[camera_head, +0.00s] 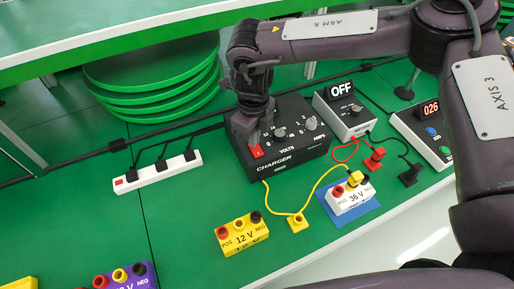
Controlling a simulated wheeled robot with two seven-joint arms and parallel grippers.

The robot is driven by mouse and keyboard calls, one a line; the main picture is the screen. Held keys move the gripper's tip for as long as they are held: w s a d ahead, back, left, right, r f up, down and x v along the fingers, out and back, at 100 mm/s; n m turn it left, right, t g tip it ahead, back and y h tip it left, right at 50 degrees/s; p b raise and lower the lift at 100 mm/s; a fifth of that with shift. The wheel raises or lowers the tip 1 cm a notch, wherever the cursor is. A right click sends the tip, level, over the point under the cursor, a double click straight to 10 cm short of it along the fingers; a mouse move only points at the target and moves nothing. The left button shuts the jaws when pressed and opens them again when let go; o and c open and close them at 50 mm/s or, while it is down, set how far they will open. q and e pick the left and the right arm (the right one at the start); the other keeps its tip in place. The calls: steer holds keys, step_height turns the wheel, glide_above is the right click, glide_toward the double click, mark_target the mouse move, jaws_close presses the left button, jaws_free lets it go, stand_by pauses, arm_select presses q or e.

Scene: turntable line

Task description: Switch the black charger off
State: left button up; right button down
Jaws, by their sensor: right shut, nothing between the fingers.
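The black charger (290,163) stands on the green table near the middle, with knobs marked volts and amps on its top. Its red switch (256,151) is at the left of the top face. My right gripper (254,141) points down at this switch, shut and empty. The fingertips are at or just above the switch; I cannot tell if they touch. The gripper partly hides the switch, so its position is unclear. My left gripper is not in view.
A grey box (341,116) with an OFF display stands right of the charger. A white battery marked 36 V (351,200) sits on a blue mat, a yellow 12 V battery (241,236) in front. A white power strip (157,172) lies left. Yellow cables run in front of the charger.

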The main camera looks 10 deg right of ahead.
steer(key=shift+f, duration=0.25)
steer(key=shift+r+p, duration=2.85)
steer(key=shift+r, duration=0.7)
steer(key=shift+s+f, duration=0.1)
steer(key=shift+f, duration=0.05)
